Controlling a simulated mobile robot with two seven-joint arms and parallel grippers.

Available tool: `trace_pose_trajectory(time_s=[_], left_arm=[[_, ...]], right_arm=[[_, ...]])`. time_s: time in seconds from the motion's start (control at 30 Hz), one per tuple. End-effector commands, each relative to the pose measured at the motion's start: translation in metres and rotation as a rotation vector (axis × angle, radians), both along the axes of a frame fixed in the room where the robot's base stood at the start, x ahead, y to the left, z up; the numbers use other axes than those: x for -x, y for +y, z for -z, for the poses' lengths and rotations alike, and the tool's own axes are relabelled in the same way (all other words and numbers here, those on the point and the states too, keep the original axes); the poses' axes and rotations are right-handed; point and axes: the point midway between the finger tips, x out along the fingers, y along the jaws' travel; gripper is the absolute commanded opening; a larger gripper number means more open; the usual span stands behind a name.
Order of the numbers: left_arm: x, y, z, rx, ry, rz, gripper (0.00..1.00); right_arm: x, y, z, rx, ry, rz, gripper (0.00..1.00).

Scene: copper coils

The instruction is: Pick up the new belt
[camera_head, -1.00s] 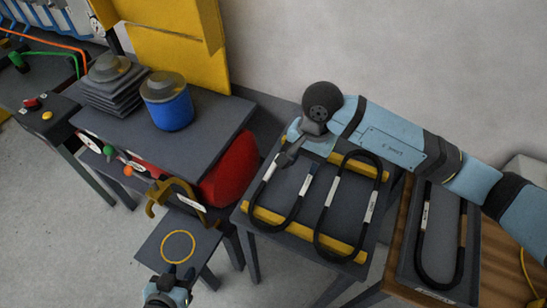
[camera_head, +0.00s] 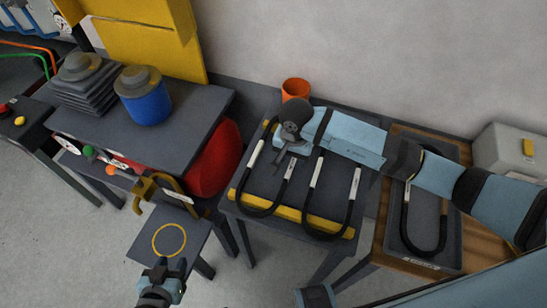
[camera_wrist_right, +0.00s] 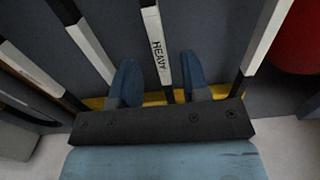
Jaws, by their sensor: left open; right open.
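Two black U-shaped belts with white labels lie side by side on a dark stand, the left belt (camera_head: 259,211) and the right belt (camera_head: 327,235). A third belt (camera_head: 424,248) lies on a dark tray at the right. Which belt is the new one I cannot tell. My right gripper (camera_head: 279,161) is open over the left belt. In the right wrist view the open fingers (camera_wrist_right: 159,82) show on either side of a strand labelled HEAVY (camera_wrist_right: 157,40); their height above it is unclear. My left gripper (camera_head: 162,265) is open and empty, near a small stool.
The stand has a yellow bar (camera_head: 290,212) across its front. The dark stool (camera_head: 190,241) bears a yellow ring mark. A workbench (camera_head: 190,120) at the left carries a blue spool (camera_head: 146,100) and stacked plates. An orange cup (camera_head: 295,88) stands behind the stand. A grey box (camera_head: 512,150) is at far right.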

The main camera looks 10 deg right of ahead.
Motion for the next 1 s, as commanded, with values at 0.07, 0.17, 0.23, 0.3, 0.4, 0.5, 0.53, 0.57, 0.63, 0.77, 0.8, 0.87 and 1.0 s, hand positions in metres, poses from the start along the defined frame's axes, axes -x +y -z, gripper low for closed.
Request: trace_pose_trajectory(time_s=[0.07,0.17,0.23,0.3,0.4,0.5,0.53,0.57,0.63,0.77,0.8,0.87,1.0], left_arm=[[0.0,0.001,-0.002,-0.003,-0.001,0.001,0.43],[0.0,0.001,-0.002,-0.004,0.0,0.001,0.43],[0.0,0.001,-0.002,-0.004,0.0,0.001,0.43],[0.001,0.001,-0.002,-0.004,0.0,0.001,0.43],[0.001,0.001,-0.002,-0.004,-0.001,0.001,0.43],[0.0,0.001,-0.002,-0.004,-0.001,0.001,0.43],[0.0,0.001,-0.002,-0.003,-0.002,0.001,0.43],[0.0,0.001,-0.002,-0.003,-0.002,0.001,0.43],[0.0,0.001,-0.003,-0.003,-0.003,0.002,0.43],[0.0,0.001,-0.004,-0.002,-0.006,0.002,0.43],[0.0,0.001,-0.004,-0.002,-0.006,0.002,0.43],[0.0,0.001,-0.005,-0.002,-0.007,0.002,0.43],[0.0,0.001,-0.005,-0.002,-0.006,0.002,0.43]], right_arm=[[0.0,0.0,0.012,-0.002,0.003,0.001,0.43],[-0.001,-0.001,0.021,-0.001,0.002,0.001,0.43],[-0.001,-0.001,0.025,-0.001,0.0,0.001,0.43],[-0.001,-0.001,0.026,-0.001,-0.001,0.0,0.43],[-0.001,-0.001,0.026,-0.001,-0.001,0.0,0.43],[-0.001,-0.001,0.026,-0.001,-0.001,0.0,0.31],[-0.001,-0.001,0.026,-0.001,-0.001,0.0,0.24],[-0.001,-0.001,0.026,-0.001,-0.001,0.0,0.17],[-0.001,-0.001,0.026,-0.001,-0.001,0.0,0.01],[-0.001,-0.001,0.025,-0.001,-0.001,0.0,0.0],[-0.001,-0.001,0.025,-0.001,-0.001,0.0,0.0],[-0.001,-0.001,0.025,-0.001,-0.001,0.0,0.0],[-0.001,-0.001,0.024,-0.002,-0.001,0.0,0.0]])
